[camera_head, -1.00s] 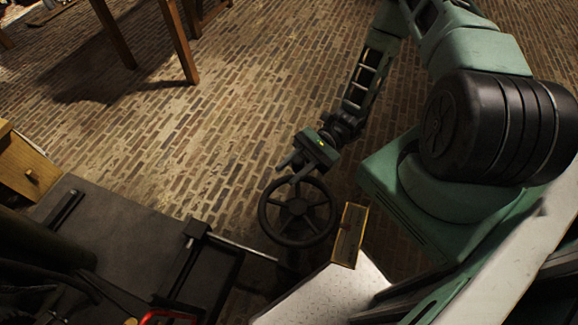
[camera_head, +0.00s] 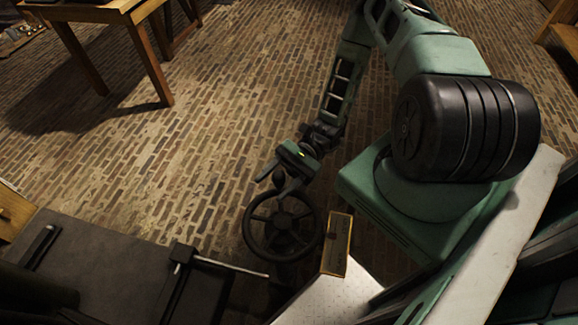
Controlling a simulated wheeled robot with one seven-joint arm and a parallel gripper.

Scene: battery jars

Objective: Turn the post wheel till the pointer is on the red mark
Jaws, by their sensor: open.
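The dark post wheel (camera_head: 284,222), with a round rim and several spokes, stands low in the middle of the head view. A dark rounded knob (camera_head: 279,178) shows at its far rim. My gripper (camera_head: 279,181) is open at that far side, its fingers one to each side of the knob; I cannot tell whether they touch it. A gold-framed plate (camera_head: 337,246) stands just right of the wheel. The pointer and the red mark are too small or dark to make out.
A dark flat bench top (camera_head: 110,270) with a black frame and a pale rod (camera_head: 230,266) lies at lower left, near the wheel. A wooden table (camera_head: 95,14) stands at the far upper left. The brick floor (camera_head: 170,150) between is clear.

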